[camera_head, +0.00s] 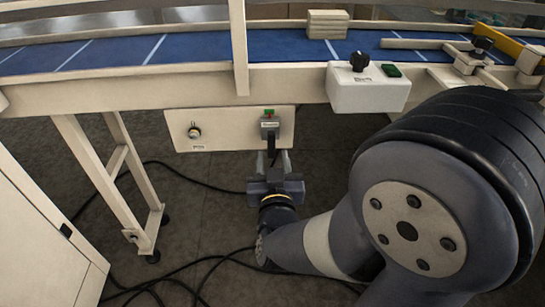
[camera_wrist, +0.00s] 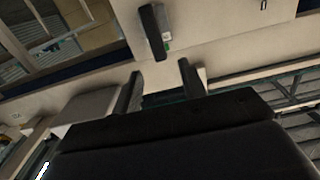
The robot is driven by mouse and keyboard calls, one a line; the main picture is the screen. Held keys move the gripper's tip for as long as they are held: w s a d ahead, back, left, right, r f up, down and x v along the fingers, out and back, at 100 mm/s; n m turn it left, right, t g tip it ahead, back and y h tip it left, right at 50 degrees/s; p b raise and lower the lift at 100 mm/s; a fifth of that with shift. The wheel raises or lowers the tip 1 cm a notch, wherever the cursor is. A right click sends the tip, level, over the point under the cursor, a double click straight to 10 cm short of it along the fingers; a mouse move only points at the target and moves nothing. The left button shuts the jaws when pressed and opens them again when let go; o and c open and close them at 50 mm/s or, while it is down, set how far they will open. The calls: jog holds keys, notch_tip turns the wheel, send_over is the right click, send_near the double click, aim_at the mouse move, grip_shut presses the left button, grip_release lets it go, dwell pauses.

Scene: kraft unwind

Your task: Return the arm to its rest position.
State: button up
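My gripper (camera_head: 275,158) is in front of and just below a cream panel (camera_head: 228,128) under the conveyor in the head view. Its two fingers stand apart, with nothing visible between them. In the wrist view the fingertips (camera_wrist: 161,80) are also separated. A grey block with a dark handle (camera_head: 270,125) and a green top is on the panel, above the fingers. A dark bar (camera_wrist: 153,32), apparently that handle, shows beyond the fingertips in the wrist view. Whether a finger touches it is unclear. My arm reaches in from the lower right of the head view.
A conveyor with a blue belt (camera_head: 110,50) crosses the top, carrying a stack of cream slabs (camera_head: 327,23). A white control box (camera_head: 368,92) with a black knob hangs from its edge. A frame leg (camera_head: 93,170), a cabinet (camera_head: 40,235) and floor cables (camera_head: 195,265) lie left and below.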

aim_at(271, 139)
jog(key=shift+w, duration=0.1)
jog(key=w, duration=1)
jog(key=shift+w+d, duration=0.2)
jog(key=shift+w+a, duration=0.2)
jog(key=shift+a+p, duration=0.35)
jog(key=shift+s, duration=0.1)
